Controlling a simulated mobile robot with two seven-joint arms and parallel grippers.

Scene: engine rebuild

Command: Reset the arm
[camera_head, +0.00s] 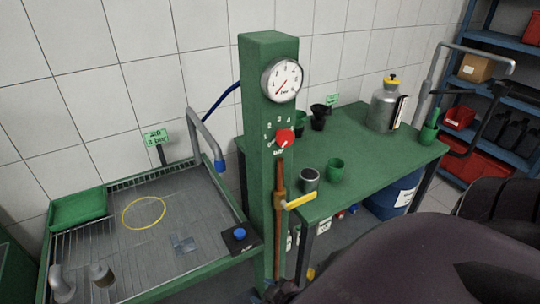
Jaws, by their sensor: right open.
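My right arm (400,265) fills the lower right of the head view as a large dark shape. My right gripper (283,291) shows only as a small dark part at the bottom edge, by the foot of the green post (262,200). It is open, and I see nothing held in it. Most of it is cut off or hidden. My left gripper is not in view. The post carries a round pressure gauge (282,80), a red selector knob (284,138) and a copper pipe with a yellow lever handle (300,201), which points right.
A wire-rack wash tray (100,250) with a yellow ring (144,213) and a blue ball-topped block (239,235) is at left. A green bench (385,165) holds cups and a metal canister (386,108). Blue shelves (505,85) stand at right.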

